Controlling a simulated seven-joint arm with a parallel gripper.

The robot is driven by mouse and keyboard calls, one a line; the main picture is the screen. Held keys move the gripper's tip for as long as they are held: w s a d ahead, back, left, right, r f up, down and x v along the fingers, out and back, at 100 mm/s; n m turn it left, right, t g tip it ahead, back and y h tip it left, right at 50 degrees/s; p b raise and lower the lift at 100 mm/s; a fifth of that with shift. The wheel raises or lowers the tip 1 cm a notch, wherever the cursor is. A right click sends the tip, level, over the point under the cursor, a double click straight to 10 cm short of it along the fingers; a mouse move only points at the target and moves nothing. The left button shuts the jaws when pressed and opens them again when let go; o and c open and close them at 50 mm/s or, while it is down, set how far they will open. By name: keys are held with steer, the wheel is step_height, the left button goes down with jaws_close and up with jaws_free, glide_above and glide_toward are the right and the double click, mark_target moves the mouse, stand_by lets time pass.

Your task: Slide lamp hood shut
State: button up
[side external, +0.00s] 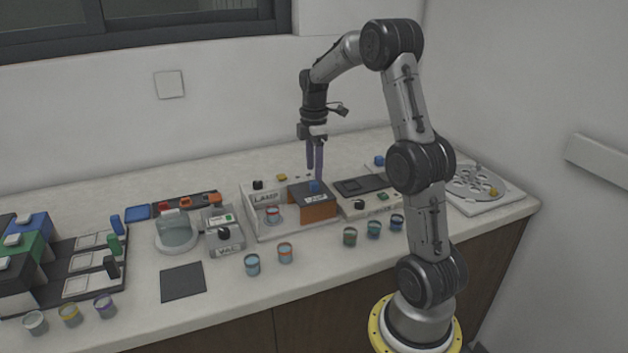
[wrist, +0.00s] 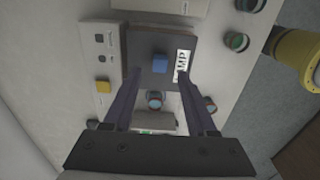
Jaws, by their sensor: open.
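The lamp hood (side external: 318,208) has a dark top and an orange front. It sits over the right part of the white lamp station (side external: 262,231), leaving the left bay uncovered. A small cup with a red band (side external: 272,216) stands in that bay; it also shows in the wrist view (wrist: 154,100). A blue knob (side external: 314,187) is on top of the hood. My gripper (side external: 315,174) is open, pointing down just above the knob. In the wrist view the knob (wrist: 160,64) lies between and slightly beyond the fingertips (wrist: 159,77). No contact is visible.
A yellow button (side external: 282,177) and a black knob (side external: 258,185) are at the station's back. Cups (side external: 285,253) stand in front. A grey VAC unit (side external: 224,240) is to the left, a dark-panelled unit (side external: 365,186) to the right.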

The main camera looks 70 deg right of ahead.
mark_target(314, 183)
steer(key=shift+f, duration=2.3)
jaws_close()
